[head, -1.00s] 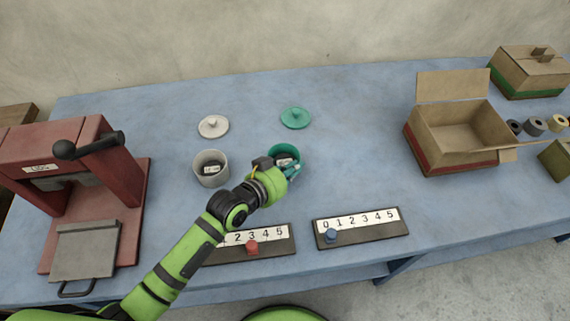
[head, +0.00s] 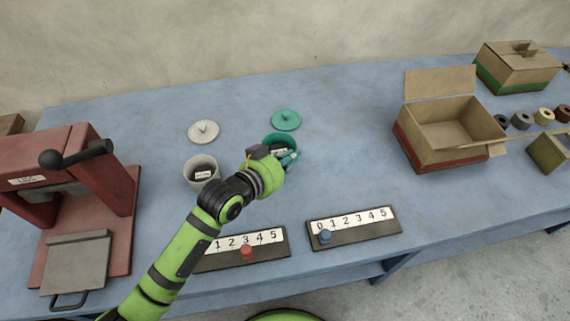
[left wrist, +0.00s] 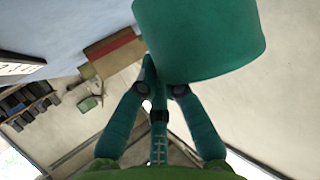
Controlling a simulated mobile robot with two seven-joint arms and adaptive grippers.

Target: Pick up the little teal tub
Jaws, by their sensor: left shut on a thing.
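The little teal tub (head: 270,139) is open, with something dark and a white label inside. Part of it is hidden behind my left gripper (head: 289,159) in the head view. In the left wrist view the tub (left wrist: 205,40) fills the top middle, and the fingers (left wrist: 165,88) are shut on its wall. Whether its base is clear of the table cannot be told from the head view. The teal lid (head: 286,120) lies on the table just behind the tub. My right gripper is not in view.
A white tub (head: 201,172) and its lid (head: 204,132) are to the left. Two numbered slider boards (head: 352,228) lie in front. A red press (head: 85,200) stands at far left, an open cardboard box (head: 448,138) at right. The table middle is clear.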

